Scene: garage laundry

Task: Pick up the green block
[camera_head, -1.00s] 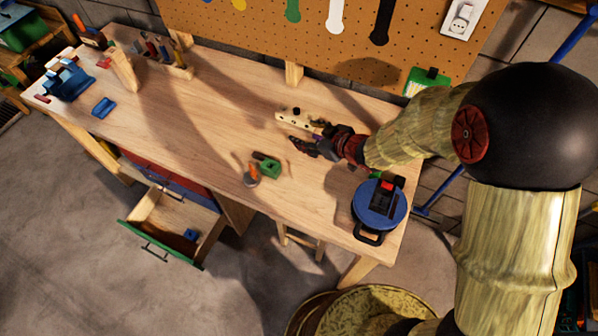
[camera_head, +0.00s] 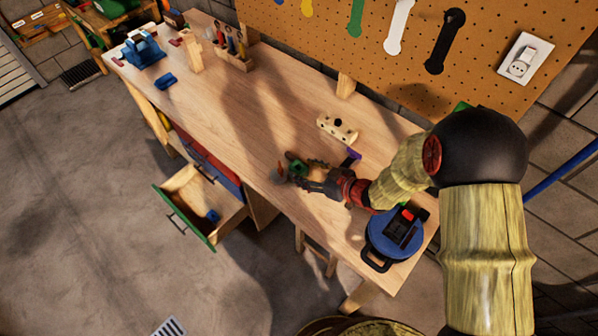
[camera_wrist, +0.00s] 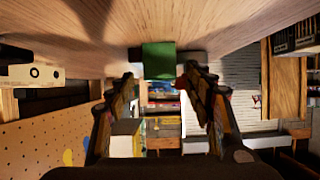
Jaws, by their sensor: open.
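The green block (camera_head: 297,166) lies on the wooden workbench (camera_head: 262,130), near its front edge, partly hidden by my gripper (camera_head: 300,174). In the wrist view the green block (camera_wrist: 158,60) sits in line with the gap between the fingertips of my gripper (camera_wrist: 159,78), at their far end. The fingers are spread apart and nothing is held. I cannot tell whether a finger touches the block.
A light wooden piece with holes (camera_head: 337,129) and a purple item (camera_head: 354,154) lie behind. A blue round device (camera_head: 393,238) stands right. The open drawer (camera_head: 205,205) juts out below.

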